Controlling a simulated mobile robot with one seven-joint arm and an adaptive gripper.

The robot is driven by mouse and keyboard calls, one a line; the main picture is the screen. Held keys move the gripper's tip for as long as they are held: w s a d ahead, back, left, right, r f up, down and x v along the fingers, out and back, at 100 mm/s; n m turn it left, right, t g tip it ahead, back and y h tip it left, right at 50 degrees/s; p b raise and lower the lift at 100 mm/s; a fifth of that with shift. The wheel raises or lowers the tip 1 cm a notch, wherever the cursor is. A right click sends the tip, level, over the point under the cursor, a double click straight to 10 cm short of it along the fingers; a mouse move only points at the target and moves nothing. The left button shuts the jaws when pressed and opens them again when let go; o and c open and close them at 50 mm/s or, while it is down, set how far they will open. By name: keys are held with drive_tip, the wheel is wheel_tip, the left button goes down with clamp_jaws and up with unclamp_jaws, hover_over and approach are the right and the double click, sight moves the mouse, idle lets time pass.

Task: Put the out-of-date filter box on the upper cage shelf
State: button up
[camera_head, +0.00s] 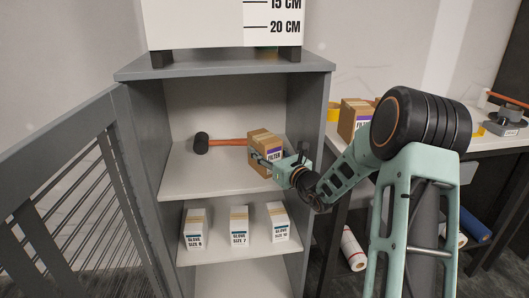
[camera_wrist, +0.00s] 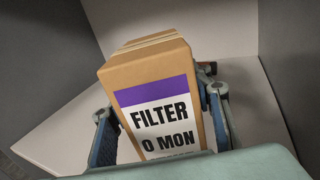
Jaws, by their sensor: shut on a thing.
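A brown filter box (camera_head: 261,143) with a purple-banded white label is inside the grey cabinet, at the right part of the upper shelf (camera_head: 190,182). My gripper (camera_head: 266,159) is shut on it, one finger on each side. In the wrist view the box (camera_wrist: 148,72) stands close to upright between the fingers, its label reading "FILTER" and "O MON", with the lower text cut off. I cannot tell whether its base touches the shelf. A second filter box (camera_head: 349,120) stands on the bench at right, partly behind my arm.
A mallet (camera_head: 202,143) with an orange handle lies on the upper shelf left of the held box. Several glove boxes (camera_head: 239,226) stand on the lower shelf. The barred door (camera_head: 70,190) is open at left. The upper shelf's left front is clear.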

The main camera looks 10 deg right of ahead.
drive_tip(key=shift+r, duration=0.15)
drive_tip(key=o, duration=1.3)
drive_tip(key=shift+f, duration=0.2)
drive_tip(key=shift+r, duration=0.25)
drive_tip(key=p+v, duration=0.1)
drive_tip(key=v, duration=1.1)
drive_tip(key=shift+p, duration=0.3)
drive_tip(key=shift+f, duration=0.15)
